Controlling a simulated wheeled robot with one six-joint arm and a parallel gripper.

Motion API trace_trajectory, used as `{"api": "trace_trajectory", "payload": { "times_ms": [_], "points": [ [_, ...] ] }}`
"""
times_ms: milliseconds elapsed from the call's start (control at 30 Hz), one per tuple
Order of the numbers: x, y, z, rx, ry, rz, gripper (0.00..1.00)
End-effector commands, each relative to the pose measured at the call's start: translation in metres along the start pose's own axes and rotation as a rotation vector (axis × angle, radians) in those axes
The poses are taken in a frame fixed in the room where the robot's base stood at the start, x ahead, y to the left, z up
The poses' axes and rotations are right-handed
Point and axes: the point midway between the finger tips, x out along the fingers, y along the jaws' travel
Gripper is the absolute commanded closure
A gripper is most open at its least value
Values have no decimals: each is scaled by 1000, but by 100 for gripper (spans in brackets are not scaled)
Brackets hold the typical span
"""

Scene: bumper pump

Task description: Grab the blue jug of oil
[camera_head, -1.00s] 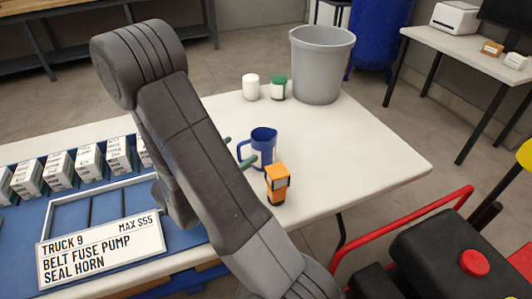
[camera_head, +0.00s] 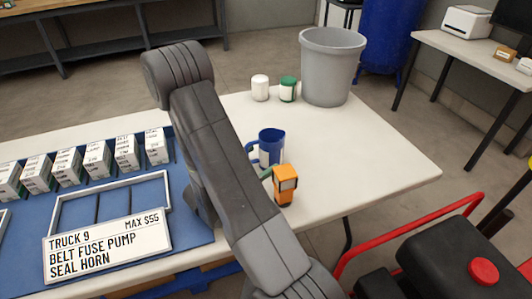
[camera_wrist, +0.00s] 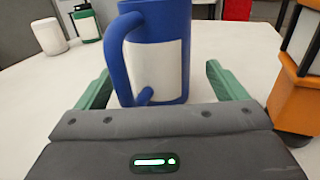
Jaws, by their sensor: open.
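The blue jug (camera_head: 271,142) with a white label stands upright on the white table, just right of my arm in the head view. In the wrist view the jug (camera_wrist: 160,50) is straight ahead, with its handle toward the left. My gripper (camera_wrist: 160,85) is open, with one green finger on each side of the jug's lower part. I see a gap on each side, and the jug is not gripped. In the head view my arm hides most of the gripper; a green finger (camera_head: 266,173) shows beside the jug.
An orange and black object (camera_head: 285,184) stands close to the right of the jug. A white canister (camera_head: 260,88), a green-and-white canister (camera_head: 288,89) and a grey bin (camera_head: 328,66) stand farther back. A blue mat with boxes (camera_head: 97,160) and a sign (camera_head: 107,237) lie left.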

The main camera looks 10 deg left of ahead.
Motion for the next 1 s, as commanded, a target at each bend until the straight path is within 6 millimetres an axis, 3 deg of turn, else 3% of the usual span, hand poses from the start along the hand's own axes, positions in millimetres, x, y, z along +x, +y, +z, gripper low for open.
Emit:
{"api": "trace_trajectory", "payload": {
  "times_ms": [200, 500, 800, 1000],
  "points": [
    [21, 0, 0, 0, 0, -1, 8],
    [23, 0, 0, 0, 0, 0, 8],
    [23, 0, 0, 0, 0, 0, 64],
    [23, 0, 0, 0, -1, 0, 65]
  ]
}}
